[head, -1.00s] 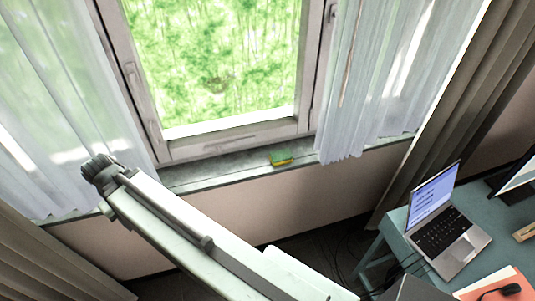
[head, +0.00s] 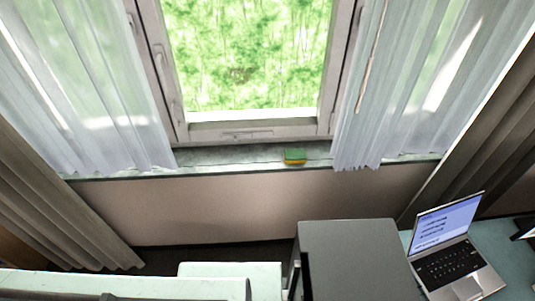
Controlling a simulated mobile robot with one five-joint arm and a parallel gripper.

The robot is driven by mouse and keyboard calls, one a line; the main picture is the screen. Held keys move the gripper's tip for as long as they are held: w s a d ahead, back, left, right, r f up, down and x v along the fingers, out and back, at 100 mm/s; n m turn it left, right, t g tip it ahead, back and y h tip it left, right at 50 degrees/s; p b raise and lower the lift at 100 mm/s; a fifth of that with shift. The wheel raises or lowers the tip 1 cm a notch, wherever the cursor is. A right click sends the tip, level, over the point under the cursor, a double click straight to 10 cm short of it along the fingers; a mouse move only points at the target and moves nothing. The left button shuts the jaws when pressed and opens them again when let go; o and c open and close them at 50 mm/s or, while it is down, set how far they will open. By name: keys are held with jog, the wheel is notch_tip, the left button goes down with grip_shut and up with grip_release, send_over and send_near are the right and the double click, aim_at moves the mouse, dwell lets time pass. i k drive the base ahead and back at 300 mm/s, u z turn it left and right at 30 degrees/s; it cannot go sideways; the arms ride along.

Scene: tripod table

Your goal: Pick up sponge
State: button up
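The sponge (head: 294,156) is small, with a green top and a yellow lower part. It lies on the grey windowsill (head: 220,157), right of the middle of the sill, below the window's lower frame and left of the right white curtain. Nothing covers it. My gripper is not visible in the head view, so its opening and its place relative to the sponge do not show.
White curtains (head: 375,90) hang down to the sill on both sides, with a brown drape (head: 55,200) at the far left. A grey box (head: 350,250) stands at lower right, beside an open laptop (head: 448,240) on a teal desk (head: 515,255). The wall below the sill is bare.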

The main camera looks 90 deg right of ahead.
aim_at(292, 155)
jog(key=u, duration=0.05)
jog(key=k, duration=0.5)
jog(key=z, duration=1.2)
jog(key=i, duration=0.5)
jog(key=z, duration=0.05)
